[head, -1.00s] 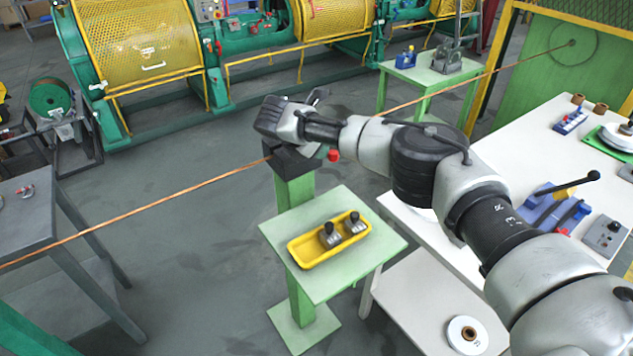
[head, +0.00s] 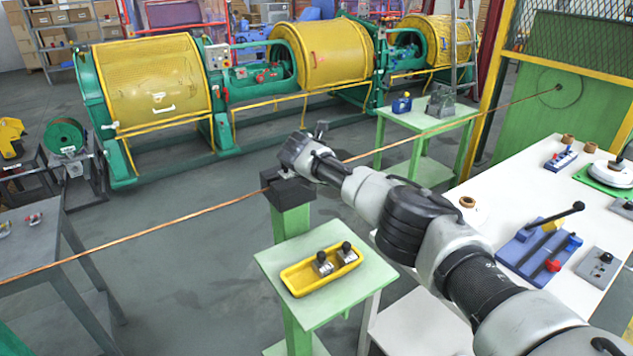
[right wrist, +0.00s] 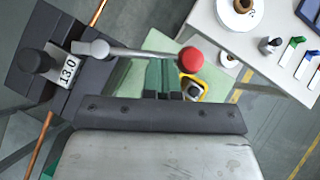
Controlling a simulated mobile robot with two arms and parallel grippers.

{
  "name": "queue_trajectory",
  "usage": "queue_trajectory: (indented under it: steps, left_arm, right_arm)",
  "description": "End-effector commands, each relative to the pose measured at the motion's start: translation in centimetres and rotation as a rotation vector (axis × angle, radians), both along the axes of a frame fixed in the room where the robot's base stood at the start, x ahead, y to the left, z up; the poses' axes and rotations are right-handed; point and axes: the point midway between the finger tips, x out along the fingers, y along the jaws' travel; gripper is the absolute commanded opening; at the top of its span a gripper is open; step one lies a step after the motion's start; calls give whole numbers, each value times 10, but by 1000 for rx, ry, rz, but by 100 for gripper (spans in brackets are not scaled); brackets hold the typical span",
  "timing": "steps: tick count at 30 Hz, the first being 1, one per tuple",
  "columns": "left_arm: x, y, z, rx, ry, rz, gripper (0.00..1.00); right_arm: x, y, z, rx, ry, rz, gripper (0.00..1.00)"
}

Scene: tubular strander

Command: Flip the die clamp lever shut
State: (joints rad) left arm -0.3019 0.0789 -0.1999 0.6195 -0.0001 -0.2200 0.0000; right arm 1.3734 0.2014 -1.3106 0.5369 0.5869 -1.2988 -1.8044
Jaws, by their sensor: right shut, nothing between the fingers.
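The die clamp (head: 288,190) is a dark block on a green post, with the copper wire (head: 205,209) running to it. In the right wrist view the dark block (right wrist: 30,85) carries a black knob (right wrist: 34,61) and a plate marked 13.0 (right wrist: 66,69). The clamp lever (right wrist: 140,52) is a grey rod reaching from its hub out to the right of the block and ending in a red ball (right wrist: 191,60). My right gripper (right wrist: 165,64) is shut and empty, its fingertips close beside the rod; contact cannot be told. My left gripper is out of view.
A small green table (head: 365,281) beside the post holds a yellow tray (head: 297,281) with two black-knobbed pieces. A white bench (head: 490,212) with tools stands on the right and a grey table (head: 30,255) on the left. Yellow-caged strander drums (head: 150,85) stand behind.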

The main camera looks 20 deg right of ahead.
Motion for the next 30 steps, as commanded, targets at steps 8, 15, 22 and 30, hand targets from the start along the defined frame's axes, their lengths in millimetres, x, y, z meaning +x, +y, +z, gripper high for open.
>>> queue_trajectory:
  steps: [8, 15, 22, 30]
  left_arm:
    - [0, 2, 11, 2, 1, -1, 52]
    - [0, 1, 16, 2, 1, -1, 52]
    - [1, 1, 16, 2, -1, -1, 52]
    - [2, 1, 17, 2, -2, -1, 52]
  right_arm:
    - [8, -21, 0, 1, 2, 130, 0]
    - [14, -29, 0, 1, 1, 240, 0]
    - [16, -33, -1, 0, 3, 238, 0]
    - [17, -35, -1, 0, 3, 236, 0]
